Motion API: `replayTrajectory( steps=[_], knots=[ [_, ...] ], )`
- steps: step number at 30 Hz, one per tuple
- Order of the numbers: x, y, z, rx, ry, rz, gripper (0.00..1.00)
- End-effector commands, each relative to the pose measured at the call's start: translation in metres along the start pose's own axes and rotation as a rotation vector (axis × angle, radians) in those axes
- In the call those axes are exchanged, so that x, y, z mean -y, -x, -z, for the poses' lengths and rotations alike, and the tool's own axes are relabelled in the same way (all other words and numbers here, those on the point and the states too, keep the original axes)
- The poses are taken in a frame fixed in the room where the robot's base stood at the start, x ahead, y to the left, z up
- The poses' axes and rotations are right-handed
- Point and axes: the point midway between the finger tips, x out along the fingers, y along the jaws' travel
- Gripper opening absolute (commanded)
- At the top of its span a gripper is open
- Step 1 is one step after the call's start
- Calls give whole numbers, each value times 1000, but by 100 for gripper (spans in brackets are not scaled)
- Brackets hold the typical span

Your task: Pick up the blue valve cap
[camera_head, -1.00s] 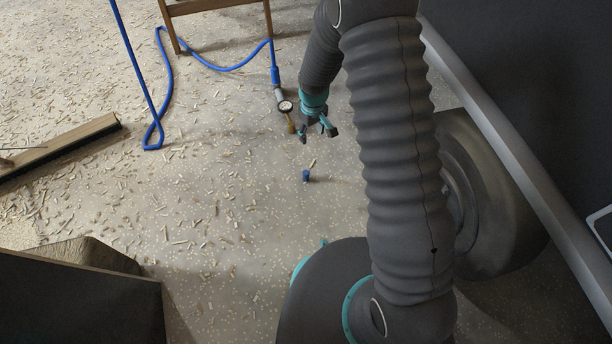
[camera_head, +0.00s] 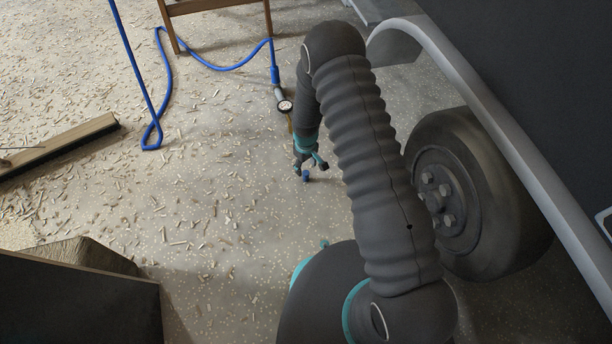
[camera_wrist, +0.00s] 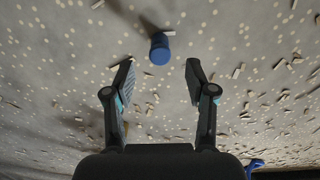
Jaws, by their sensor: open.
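The small blue valve cap (camera_head: 306,176) stands on the speckled floor. In the head view it shows just below my gripper (camera_head: 311,168), close to its fingertips. In the wrist view the blue cap (camera_wrist: 160,48) lies ahead of my gripper (camera_wrist: 158,75), roughly centred between the two fingers and a little beyond their tips. My gripper is open and holds nothing. No contact between the fingers and the cap shows.
A trailer wheel (camera_head: 470,195) stands at the right. A broom (camera_head: 62,148) lies at the left, and a box (camera_head: 80,290) is at lower left. Wood chips litter the floor.

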Motion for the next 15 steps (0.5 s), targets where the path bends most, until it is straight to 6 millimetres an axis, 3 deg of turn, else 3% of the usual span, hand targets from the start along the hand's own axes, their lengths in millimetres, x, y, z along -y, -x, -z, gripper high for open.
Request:
replayTrajectory(
  steps=[15],
  knots=[
    [0,-53,-1,1,0,0,56]
  ],
)
